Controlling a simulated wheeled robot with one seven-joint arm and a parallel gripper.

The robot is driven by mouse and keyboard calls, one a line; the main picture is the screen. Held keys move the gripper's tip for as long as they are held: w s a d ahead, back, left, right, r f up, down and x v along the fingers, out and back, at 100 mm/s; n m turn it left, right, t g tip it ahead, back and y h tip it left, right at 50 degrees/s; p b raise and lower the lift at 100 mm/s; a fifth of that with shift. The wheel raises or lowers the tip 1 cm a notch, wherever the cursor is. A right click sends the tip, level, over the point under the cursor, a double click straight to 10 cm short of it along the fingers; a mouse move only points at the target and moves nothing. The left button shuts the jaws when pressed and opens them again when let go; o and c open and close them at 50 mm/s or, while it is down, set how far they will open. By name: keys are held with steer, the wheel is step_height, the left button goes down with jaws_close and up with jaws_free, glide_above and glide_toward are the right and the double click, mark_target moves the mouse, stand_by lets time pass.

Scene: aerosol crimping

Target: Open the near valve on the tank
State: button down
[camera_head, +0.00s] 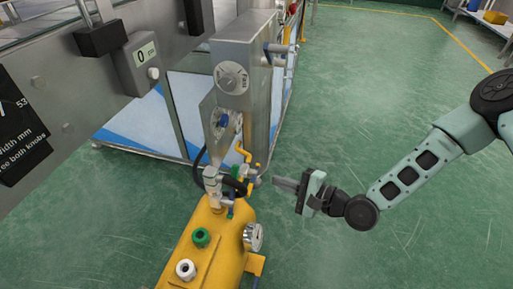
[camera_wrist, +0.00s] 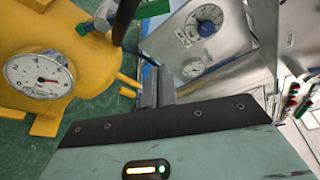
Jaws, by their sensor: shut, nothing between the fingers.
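The yellow tank (camera_head: 212,238) stands on the green floor at the lower middle of the head view. I cannot tell which part is the near valve. My gripper (camera_head: 279,183) is shut and empty, just right of the tank's far end, apart from it. In the wrist view the tank (camera_wrist: 88,55) is at the left, left of my shut fingers (camera_wrist: 158,80).
A round gauge (camera_head: 253,237) sticks out of the tank's right side; it is also in the wrist view (camera_wrist: 38,76). A grey machine cabinet (camera_head: 245,75) with a dial and yellow piping (camera_head: 243,153) stands behind the tank. The floor right of the tank is clear.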

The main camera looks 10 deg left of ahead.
mark_target(235, 176)
steer(key=a+b, duration=0.2)
steer(key=a, duration=0.7)
steer(key=shift+w+a+r+b, duration=0.15)
steer(key=shift+w+r+b, duration=0.05)
steer(key=shift+w+b, duration=0.2)
steer(key=shift+s+a+r+n, duration=0.1)
steer(key=shift+s+r+n, duration=0.2)
steer(key=shift+s+n, duration=0.15)
stand_by(0.3)
steer(key=shift+s+a+r+n+t+y, duration=0.1)
steer(key=shift+s+r+n+t+y, duration=0.2)
steer(key=shift+s+n, duration=0.35)
steer(key=shift+s+a+r+n+t+y, duration=0.1)
steer(key=shift+s+r+n+t+y, duration=0.2)
steer(key=shift+n, duration=0.4)
steer(key=shift+s+p, duration=0.35)
steer(key=shift+s, duration=0.3)
